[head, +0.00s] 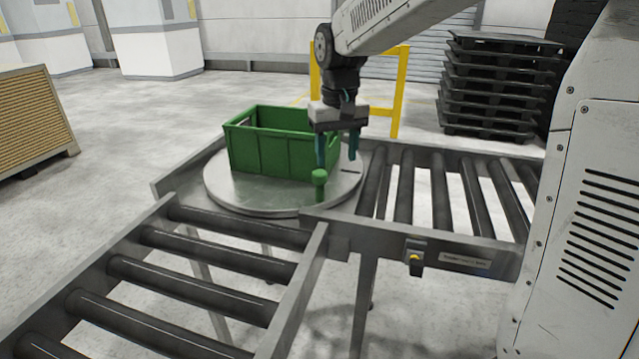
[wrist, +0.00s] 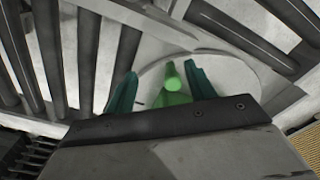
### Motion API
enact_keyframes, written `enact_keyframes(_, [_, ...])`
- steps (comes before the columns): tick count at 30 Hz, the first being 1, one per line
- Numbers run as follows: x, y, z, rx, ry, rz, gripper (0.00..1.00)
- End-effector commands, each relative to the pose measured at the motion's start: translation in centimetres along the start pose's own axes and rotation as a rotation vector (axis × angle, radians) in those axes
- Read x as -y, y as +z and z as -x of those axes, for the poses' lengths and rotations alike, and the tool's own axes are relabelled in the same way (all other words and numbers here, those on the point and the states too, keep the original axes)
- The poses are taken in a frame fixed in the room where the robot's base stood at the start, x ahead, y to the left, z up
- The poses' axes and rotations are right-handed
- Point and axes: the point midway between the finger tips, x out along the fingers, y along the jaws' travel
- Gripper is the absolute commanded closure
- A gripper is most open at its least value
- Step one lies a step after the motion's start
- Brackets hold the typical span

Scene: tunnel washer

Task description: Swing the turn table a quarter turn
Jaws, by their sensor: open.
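The turn table (head: 250,197) is a round grey metal disc at the corner between two roller conveyors. A green crate (head: 268,150) stands on it. A green knob (head: 319,185) stands upright near the disc's front right edge; it also shows in the wrist view (wrist: 174,80). My gripper (head: 337,163) is open above the right side of the disc, its teal fingers pointing down. In the wrist view, my gripper (wrist: 160,85) has the knob between its fingers in the picture, nearer the right finger. I cannot tell whether they touch.
One roller conveyor (head: 185,262) runs to the front left, another (head: 440,190) to the right. A small box with a yellow button (head: 414,258) is on the right conveyor's side. A yellow frame (head: 388,95) and stacked black pallets (head: 495,85) stand behind.

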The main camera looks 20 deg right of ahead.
Motion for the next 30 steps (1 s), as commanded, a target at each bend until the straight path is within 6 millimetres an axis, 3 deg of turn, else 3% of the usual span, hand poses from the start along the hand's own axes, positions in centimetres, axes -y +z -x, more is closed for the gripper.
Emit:
enact_keyframes(1, [0.3,-2.0,-1.2,0.01,0.0,0.002,0.45])
enact_keyframes(3, [0.6,-4.1,-2.4,0.016,0.0,0.003,0.45])
enact_keyframes(9, [1.2,-7.2,-4.5,0.024,0.0,0.004,0.45])
enact_keyframes(14, [1.2,-7.6,-6.0,0.026,0.0,0.003,0.45])
enact_keyframes(24, [1.2,-7.4,-11.2,0.027,0.001,0.003,0.45])
enact_keyframes(30, [1.2,-7.4,-12.4,0.024,0.0,0.003,0.45])
